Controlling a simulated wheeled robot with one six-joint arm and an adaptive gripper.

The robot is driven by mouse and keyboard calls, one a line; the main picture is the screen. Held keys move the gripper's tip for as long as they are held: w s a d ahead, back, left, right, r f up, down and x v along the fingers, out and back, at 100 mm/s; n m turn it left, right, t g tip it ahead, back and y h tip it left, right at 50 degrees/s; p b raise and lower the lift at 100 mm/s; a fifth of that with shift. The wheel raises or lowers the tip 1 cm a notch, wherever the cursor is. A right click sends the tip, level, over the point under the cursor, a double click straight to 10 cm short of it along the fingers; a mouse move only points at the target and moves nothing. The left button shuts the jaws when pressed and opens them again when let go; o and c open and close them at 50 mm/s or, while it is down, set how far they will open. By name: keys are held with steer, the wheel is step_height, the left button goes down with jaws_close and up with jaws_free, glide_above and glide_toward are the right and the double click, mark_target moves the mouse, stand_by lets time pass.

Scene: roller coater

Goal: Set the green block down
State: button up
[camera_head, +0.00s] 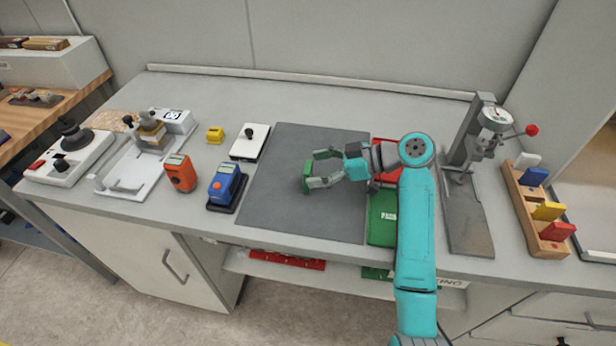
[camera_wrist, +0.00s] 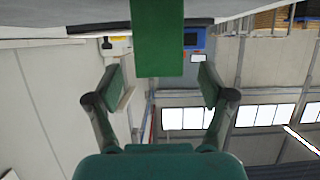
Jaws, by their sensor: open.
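The green block (camera_head: 307,177) stands on the dark grey mat (camera_head: 290,218) in the head view, near the middle of the mat. My gripper (camera_head: 318,170) is just to its right, lying low and pointing left, with its fingers spread apart. In the wrist view the green block (camera_wrist: 158,38) is at the top centre, beyond the fingertips of my open gripper (camera_wrist: 160,88). The block appears clear of both fingers there. Whether its underside rests fully on the mat is hard to tell.
A blue device (camera_head: 226,187) and an orange device (camera_head: 180,172) stand left of the mat. A white plate with a black knob (camera_head: 249,142) is behind them. A green tray (camera_head: 382,216) and a red tray (camera_head: 386,150) lie right of the mat, beside a gauge stand (camera_head: 470,215).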

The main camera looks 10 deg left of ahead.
steer(key=x, duration=0.2)
steer(key=shift+a+f, duration=0.15)
steer(key=shift+a, duration=0.15)
steer(key=c, duration=1.3)
